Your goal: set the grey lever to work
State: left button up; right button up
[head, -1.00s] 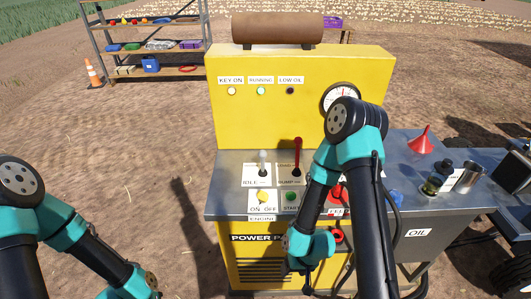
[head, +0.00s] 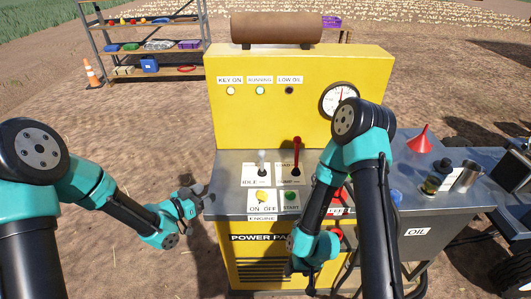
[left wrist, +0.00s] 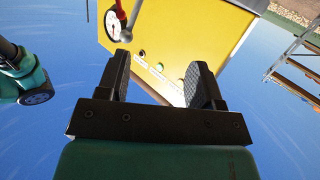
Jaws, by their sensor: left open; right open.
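The grey lever (head: 262,157) stands upright in its slot on the power pack's top, by a plate reading IDLE. A red lever (head: 297,150) stands to its right by a second plate. My left gripper (head: 190,198) is open and empty at the left edge of the top, apart from the grey lever and to its left. Its two spread fingers (left wrist: 157,82) frame the yellow panel in the left wrist view. My right gripper (head: 300,278) hangs low in front of the pack, open, its fingers partly hidden.
A yellow ON OFF switch (head: 261,197) and a green START button (head: 291,196) sit in front of the levers. The yellow back panel (head: 290,120) has lamps and a gauge (head: 340,100). A red funnel (head: 420,140) and containers stand on the right.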

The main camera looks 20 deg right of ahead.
pick_arm(q)
jog(key=w+d+r+m+g+h, duration=0.2)
jog(key=d+r+m+h, duration=0.1)
jog(key=d+r, duration=0.3)
jog(key=shift+d+r+m+g, duration=0.3)
jog(key=shift+d+r+m, duration=0.05)
jog(key=shift+d+m, duration=0.35)
send_over(262, 163)
jog(key=d, duration=0.2)
jog(key=shift+s+a, duration=0.15)
jog(key=shift+a, duration=0.1)
jog(key=shift+c, duration=0.3)
grip_shut()
